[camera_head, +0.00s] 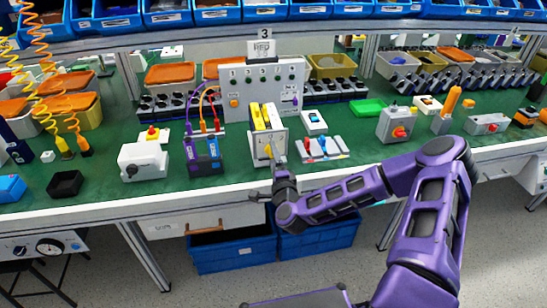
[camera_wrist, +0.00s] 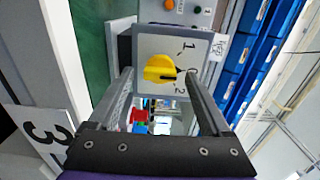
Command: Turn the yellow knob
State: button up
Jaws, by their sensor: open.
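The yellow knob (camera_wrist: 160,68) shows in the wrist view on a light grey square face plate (camera_wrist: 150,45) marked 1, 0 and 2. Its dark pointer faces right in that picture, close to the 0. My gripper (camera_wrist: 158,78) is open, with one finger left and one right of the knob. The fingertips appear near the plate; I cannot tell whether they touch the knob. In the head view, my gripper (camera_head: 278,170) is at the bench's front edge, before a white box (camera_head: 262,148) with yellow parts on top. The knob is hard to make out there.
A purple and black connector block (camera_head: 202,153) with cables stands left of the white box, and a grey tray with coloured levers (camera_head: 322,148) stands right. A grey box with a red knob (camera_head: 397,127) is farther right. Blue crates (camera_head: 232,252) sit under the bench.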

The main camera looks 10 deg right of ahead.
jog(key=shift+w, duration=0.2)
jog(key=shift+c, duration=0.3)
grip_shut()
jog(key=n+b, duration=0.1)
jog(key=n, duration=0.3)
jog(key=shift+n, duration=0.3)
jog(key=shift+n+b, duration=0.9)
jog(key=shift+n, duration=1.3)
